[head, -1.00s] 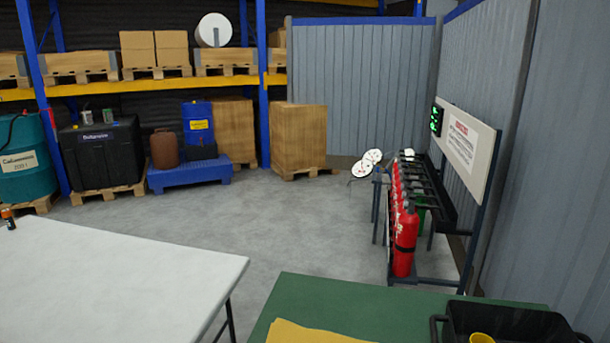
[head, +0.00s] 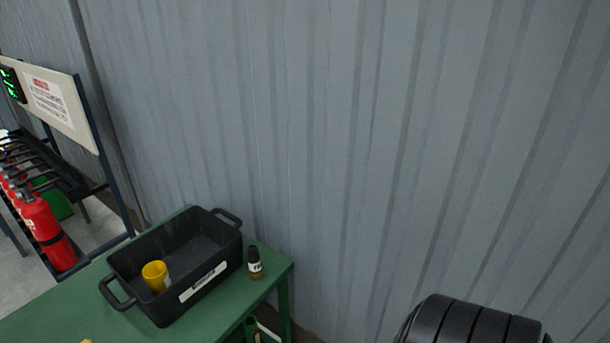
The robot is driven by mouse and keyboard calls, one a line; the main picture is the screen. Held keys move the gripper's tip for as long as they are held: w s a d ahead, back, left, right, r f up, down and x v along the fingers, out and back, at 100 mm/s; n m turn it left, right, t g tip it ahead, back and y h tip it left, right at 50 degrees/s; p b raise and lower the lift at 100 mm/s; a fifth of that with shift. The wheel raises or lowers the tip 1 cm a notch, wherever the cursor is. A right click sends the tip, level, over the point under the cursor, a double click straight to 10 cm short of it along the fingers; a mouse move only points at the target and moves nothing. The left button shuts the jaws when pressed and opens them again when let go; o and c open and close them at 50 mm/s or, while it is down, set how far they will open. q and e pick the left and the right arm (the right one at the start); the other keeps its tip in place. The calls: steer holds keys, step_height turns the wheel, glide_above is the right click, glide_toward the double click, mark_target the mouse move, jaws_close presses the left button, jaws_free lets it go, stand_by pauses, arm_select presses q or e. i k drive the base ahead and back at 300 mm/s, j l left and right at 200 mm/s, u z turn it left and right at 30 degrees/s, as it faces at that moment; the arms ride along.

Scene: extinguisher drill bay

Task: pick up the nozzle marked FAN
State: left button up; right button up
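No nozzle with a readable FAN marking shows in the head view. A black crate (head: 213,287) with two handles and a white label stands on a green table (head: 62,309). The label is too small to read. A yellow cup-shaped thing (head: 154,275) is inside the crate at its near left, with something small and pale beside it. I cannot tell whether it is a nozzle. Part of the crate's inside is hidden by its near wall. Neither of my grippers is in view.
A small dark bottle (head: 254,263) stands on the table right of the crate. Red extinguishers (head: 47,233) hang on a rack at left, below a sign board (head: 60,106). A grey corrugated wall (head: 330,120) closes off the back. A dark ribbed rounded object (head: 474,322) is at bottom right.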

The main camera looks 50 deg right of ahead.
mark_target(255, 272)
steer(key=z, duration=1.25)
